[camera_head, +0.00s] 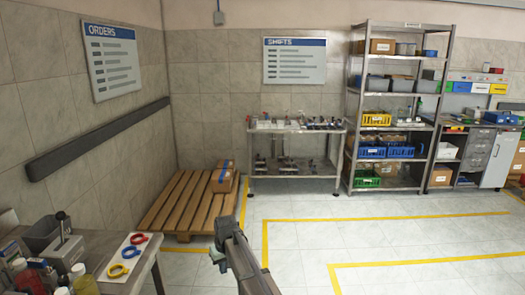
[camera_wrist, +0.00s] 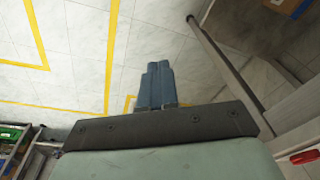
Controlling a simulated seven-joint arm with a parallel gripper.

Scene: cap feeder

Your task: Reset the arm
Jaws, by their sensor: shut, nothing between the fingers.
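My gripper (camera_wrist: 157,70) shows in the wrist view with its two blue-grey fingers side by side and touching. Nothing is between them. The fingers are over bare tiled floor with yellow lines and touch no object. In the head view, my dark arm (camera_head: 245,262) rises from the bottom edge at the middle, over open floor. The fingers cannot be made out clearly there.
A side table (camera_head: 150,247) with red, yellow and blue rings, bottles and tools is at the lower left. A wooden pallet (camera_head: 185,205) with a carton (camera_head: 223,177), a steel bench (camera_head: 295,177) and a shelf rack (camera_head: 350,120) stand behind. The floor at centre right is clear.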

